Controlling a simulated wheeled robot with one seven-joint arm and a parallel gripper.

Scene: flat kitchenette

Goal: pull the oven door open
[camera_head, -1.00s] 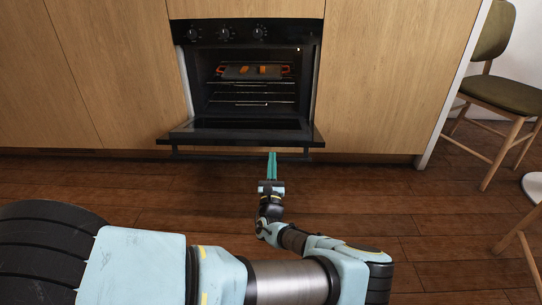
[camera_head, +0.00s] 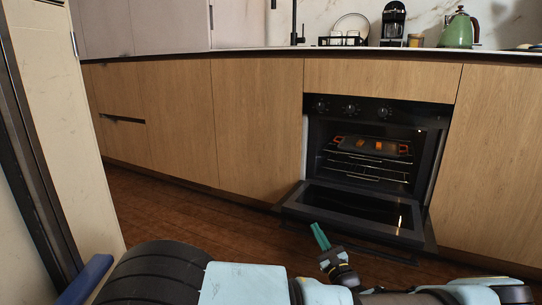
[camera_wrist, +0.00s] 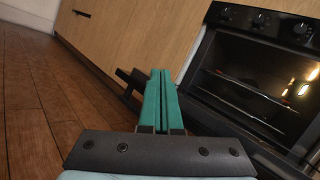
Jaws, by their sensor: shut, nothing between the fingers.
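The oven (camera_head: 372,150) is built into the wooden cabinets, right of centre in the head view. Its door (camera_head: 352,207) is folded down, close to level, with the dark cavity showing above it. In the wrist view the oven (camera_wrist: 262,75) stands at the right, tilted. My gripper (camera_head: 319,236) has its green fingers together with nothing between them. In the head view it is in front of the door's front edge, left of the middle. The fingers also show in the wrist view (camera_wrist: 161,100), with the door's dark edge beside them. I cannot tell whether they touch it.
Inside the oven a tray (camera_head: 373,149) with orange items rests on a rack. A counter above holds a coffee machine (camera_head: 393,24) and a green kettle (camera_head: 459,30). A pale panel (camera_head: 62,110) stands close on the left. The wooden floor (camera_head: 165,210) left of the oven is clear.

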